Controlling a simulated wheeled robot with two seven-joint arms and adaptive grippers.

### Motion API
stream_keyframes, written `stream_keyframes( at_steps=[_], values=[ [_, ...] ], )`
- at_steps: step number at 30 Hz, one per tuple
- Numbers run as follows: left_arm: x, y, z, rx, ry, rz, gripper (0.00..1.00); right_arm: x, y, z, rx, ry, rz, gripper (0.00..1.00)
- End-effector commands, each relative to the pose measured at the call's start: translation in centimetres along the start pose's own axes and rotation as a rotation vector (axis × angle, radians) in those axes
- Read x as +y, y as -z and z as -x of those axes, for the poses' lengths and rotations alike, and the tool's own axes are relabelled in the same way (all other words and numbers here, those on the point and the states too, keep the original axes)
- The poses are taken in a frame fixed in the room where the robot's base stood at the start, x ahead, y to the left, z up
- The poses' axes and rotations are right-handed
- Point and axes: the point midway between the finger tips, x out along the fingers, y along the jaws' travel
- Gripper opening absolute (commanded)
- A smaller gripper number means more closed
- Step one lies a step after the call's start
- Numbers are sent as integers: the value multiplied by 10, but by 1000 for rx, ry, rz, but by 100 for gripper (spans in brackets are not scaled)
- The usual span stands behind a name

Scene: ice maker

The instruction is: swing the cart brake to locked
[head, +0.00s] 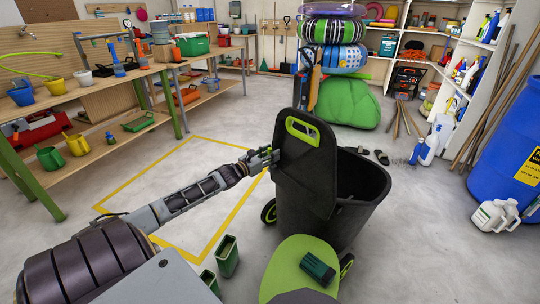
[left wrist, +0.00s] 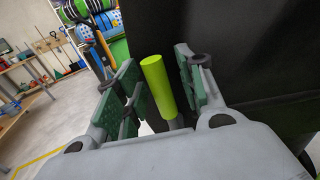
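The cart is a black wheeled bin (head: 345,200) with a tall dark front panel (head: 300,165) that has a lime-green-rimmed handle slot. My left gripper (head: 264,158) is at the left edge of this panel. In the left wrist view, a lime-green lever (left wrist: 158,88), apparently the brake, stands between the dark green finger pads of my left gripper (left wrist: 160,95). The fingers are apart, and I cannot tell whether either touches the lever. In the head view the lever is hidden around the gripper.
A yellow floor outline (head: 160,184) lies left of the cart. A workbench (head: 110,85) stands left, a blue barrel (head: 505,150) right.

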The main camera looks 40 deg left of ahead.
Motion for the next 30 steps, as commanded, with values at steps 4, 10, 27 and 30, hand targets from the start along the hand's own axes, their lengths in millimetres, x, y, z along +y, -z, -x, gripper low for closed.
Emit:
stream_keyframes(
  at_steps=[4,10,27,30],
  values=[
    [0,0,0,0,0,0,27,0,3,0,3,0,1,40],
    [0,0,0,0,0,0,2,0,8,1,10,-1,2,40],
    [2,0,0,2,0,22,0,-1,6,4,-4,-2,1,40],
    [4,0,0,4,-1,43,0,-1,4,8,-15,-5,2,40]
  ],
)
